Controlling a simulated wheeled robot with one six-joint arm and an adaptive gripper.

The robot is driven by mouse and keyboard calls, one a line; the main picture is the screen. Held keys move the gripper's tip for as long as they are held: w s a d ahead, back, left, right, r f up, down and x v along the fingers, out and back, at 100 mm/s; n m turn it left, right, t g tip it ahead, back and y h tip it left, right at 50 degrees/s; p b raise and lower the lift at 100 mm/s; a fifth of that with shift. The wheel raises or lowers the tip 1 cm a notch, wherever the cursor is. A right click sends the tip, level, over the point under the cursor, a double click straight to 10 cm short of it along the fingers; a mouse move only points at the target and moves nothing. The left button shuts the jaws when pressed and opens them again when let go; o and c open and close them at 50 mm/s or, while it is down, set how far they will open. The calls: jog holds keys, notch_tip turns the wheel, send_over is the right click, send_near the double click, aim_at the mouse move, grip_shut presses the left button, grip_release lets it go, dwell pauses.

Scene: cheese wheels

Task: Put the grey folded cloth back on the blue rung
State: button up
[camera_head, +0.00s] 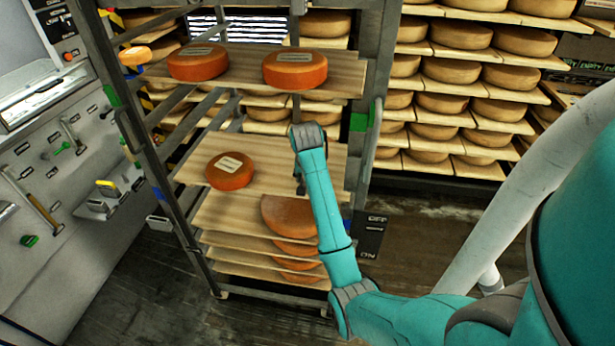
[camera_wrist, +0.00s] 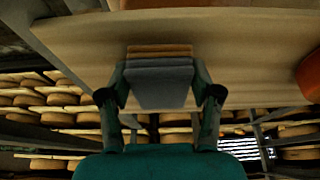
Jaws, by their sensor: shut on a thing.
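In the wrist view my gripper (camera_wrist: 160,76) is shut on a grey folded cloth (camera_wrist: 160,92), with one finger on each side. Brownish-orange layers (camera_wrist: 160,51) show just beyond the grey face; I cannot tell whether they are part of the same bundle. A pale board surface lies behind the cloth; I cannot tell whether they touch. In the head view my gripper (camera_head: 299,184) is at the right part of the rack's middle board, mostly hidden by my arm, and the cloth is hidden. Blue marks show on the rack's left post (camera_head: 158,193) and right post (camera_head: 346,225).
The middle board (camera_head: 262,152) carries one orange cheese wheel (camera_head: 229,171) at its left. The upper board (camera_head: 232,78) carries two wheels. Lower boards hold several more. Green marks (camera_head: 359,122) sit higher on the posts. A tool panel (camera_head: 60,190) stands at left; full cheese shelves stand behind.

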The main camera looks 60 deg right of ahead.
jog(key=shift+f, duration=0.7)
jog(key=o, duration=1.1)
jog(key=shift+f, duration=0.1)
jog(key=shift+o, duration=0.2)
